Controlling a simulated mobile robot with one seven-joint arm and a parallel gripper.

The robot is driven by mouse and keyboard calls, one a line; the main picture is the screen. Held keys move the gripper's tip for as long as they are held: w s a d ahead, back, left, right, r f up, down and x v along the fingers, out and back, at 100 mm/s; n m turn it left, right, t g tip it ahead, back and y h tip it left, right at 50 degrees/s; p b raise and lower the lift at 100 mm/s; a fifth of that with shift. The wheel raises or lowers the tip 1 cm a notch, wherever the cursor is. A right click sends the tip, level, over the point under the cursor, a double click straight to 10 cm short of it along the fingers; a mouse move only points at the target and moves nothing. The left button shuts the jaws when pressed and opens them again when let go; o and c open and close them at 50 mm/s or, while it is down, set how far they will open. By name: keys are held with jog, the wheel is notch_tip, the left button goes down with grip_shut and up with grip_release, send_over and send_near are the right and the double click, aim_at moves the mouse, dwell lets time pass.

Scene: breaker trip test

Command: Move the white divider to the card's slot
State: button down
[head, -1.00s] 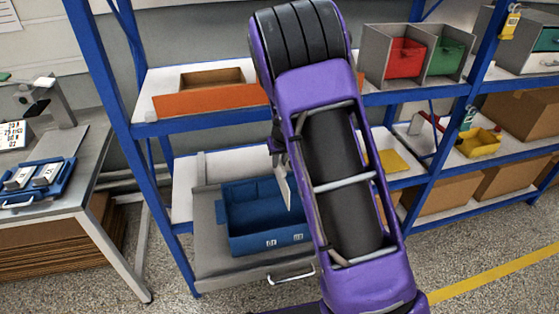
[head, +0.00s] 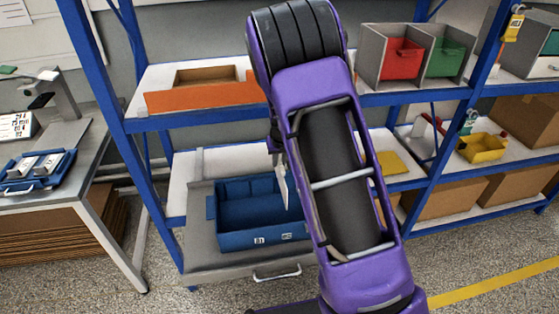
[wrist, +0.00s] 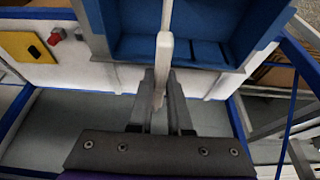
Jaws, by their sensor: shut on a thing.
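The white divider (head: 281,182) is a thin upright plate, seen nearly edge-on beside my purple arm in the head view. My gripper (wrist: 160,104) is shut on the divider, which shows as a pale strip (wrist: 164,55) between the fingers in the wrist view. In the head view the fingers are mostly hidden by the arm. The divider overlaps the right part of the open blue bin (head: 235,240); I cannot tell whether it touches the bin. The bin (wrist: 262,30) shows ridged inner walls in the wrist view. Two small white labels are on its front, too small to read.
The bin sits on a grey pull-out tray (head: 205,262) with a handle, within a blue-posted shelf. An orange bin (head: 205,97) stands on the shelf above. A bench (head: 70,150) at left carries a blue tray and a printed sheet. A yellow bin (head: 482,147) stands at right.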

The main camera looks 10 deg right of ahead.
jog(key=shift+f+b, duration=2.7)
jog(key=shift+f, duration=0.2)
jog(key=shift+f+b, duration=2.6)
jog(key=shift+f, duration=0.05)
jog(key=shift+f+b, duration=0.35)
jog(key=shift+f, duration=2.05)
jog(key=c, duration=0.8)
grip_release()
jog(key=shift+o, duration=0.2)
